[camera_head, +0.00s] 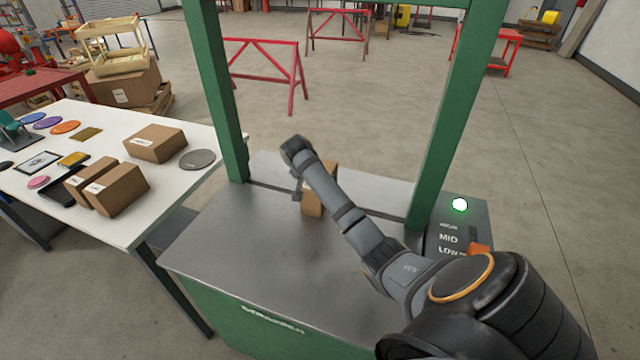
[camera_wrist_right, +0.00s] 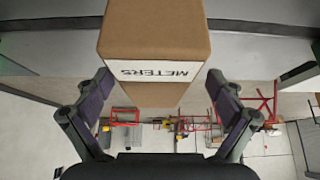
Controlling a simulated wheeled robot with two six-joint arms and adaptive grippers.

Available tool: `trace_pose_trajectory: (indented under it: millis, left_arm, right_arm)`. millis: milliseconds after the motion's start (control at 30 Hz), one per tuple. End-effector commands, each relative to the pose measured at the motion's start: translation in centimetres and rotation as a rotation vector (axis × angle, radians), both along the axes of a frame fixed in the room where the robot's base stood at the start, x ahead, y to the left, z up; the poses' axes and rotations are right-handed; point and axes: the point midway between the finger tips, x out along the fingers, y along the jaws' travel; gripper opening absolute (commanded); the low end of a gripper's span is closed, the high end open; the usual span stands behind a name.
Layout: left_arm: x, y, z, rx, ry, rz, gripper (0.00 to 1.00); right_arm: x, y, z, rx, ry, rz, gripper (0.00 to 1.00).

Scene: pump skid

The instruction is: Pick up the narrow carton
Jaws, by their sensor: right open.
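The narrow brown carton (camera_head: 328,187) stands upright on the grey metal top of the green-framed machine (camera_head: 230,240). My right forearm and wrist hide part of it in the head view. In the right wrist view the carton (camera_wrist_right: 155,35) shows upside down with a white "METERS" label, at the top middle. My right gripper (camera_wrist_right: 160,98) is open, with one finger on each side of the carton's near end in the picture. I cannot tell whether either finger touches it. My left gripper is out of view.
A white table (camera_head: 120,220) on the left holds several other cartons (camera_head: 155,143), a grey disc (camera_head: 197,159) and small items. Green posts (camera_head: 445,120) rise on both sides of the machine top. A control box (camera_head: 460,230) with a lit green lamp stands at the right.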

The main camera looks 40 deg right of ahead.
Motion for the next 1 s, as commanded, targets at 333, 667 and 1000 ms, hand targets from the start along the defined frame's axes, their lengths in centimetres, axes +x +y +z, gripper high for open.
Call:
trace_pose_trajectory:
  millis: [333,667,1000]
  left_arm:
    - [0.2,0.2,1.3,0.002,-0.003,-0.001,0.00]
    - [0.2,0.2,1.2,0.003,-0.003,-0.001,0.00]
    - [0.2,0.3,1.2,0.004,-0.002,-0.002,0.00]
  right_arm:
    - [0.7,-2.6,-3.8,0.001,0.002,-0.002,0.95]
    - [0.9,-2.8,-4.3,0.000,0.000,0.000,0.86]
    - [0.8,-2.8,-4.3,0.000,0.002,0.000,0.40]
